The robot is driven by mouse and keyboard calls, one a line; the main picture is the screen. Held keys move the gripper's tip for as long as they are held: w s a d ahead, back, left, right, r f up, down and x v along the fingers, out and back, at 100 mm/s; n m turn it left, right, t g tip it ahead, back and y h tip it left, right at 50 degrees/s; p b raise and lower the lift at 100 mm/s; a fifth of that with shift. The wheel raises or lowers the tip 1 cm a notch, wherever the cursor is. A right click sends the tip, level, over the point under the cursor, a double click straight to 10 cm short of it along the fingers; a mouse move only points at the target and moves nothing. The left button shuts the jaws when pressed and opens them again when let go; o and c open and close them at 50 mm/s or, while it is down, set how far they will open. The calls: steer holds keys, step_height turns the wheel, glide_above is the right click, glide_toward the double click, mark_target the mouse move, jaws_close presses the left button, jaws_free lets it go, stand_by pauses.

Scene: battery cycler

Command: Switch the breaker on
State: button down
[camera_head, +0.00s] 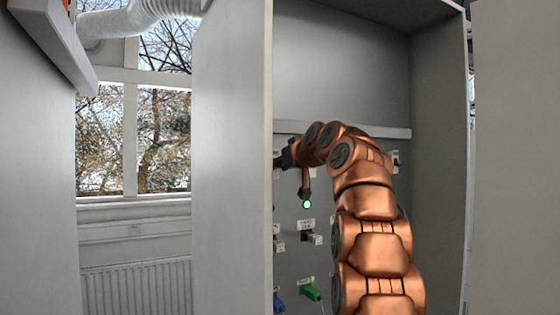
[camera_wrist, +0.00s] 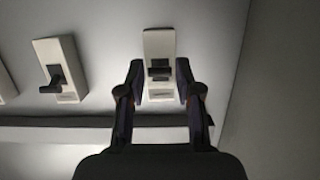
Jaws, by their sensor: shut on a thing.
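The breaker (camera_wrist: 159,45) is a pale upright plate with a dark lever (camera_wrist: 159,71) across its middle, seen in the wrist view. My gripper (camera_wrist: 160,77) has one dark finger on each side of it and is shut on it. I cannot tell the lever's position for sure. In the head view, my gripper (camera_head: 283,159) is at the upper left of the cabinet's back panel, partly cut off by the cabinet's left wall. The breaker is hidden there.
Another breaker (camera_wrist: 60,70) with a dark lever stands beside it in the wrist view, and a dark rail (camera_wrist: 60,121) runs below. The cabinet panel also bears a lit green lamp (camera_head: 307,204), a socket (camera_head: 312,238) and a green plug (camera_head: 311,292). Side walls are close.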

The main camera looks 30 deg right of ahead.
steer(key=c, duration=0.8)
jaws_free()
steer(key=shift+o, duration=0.2)
steer(key=shift+s, duration=0.15)
steer(key=v, duration=1.1)
steer(key=shift+s, duration=0.35)
steer(key=shift+r, duration=0.15)
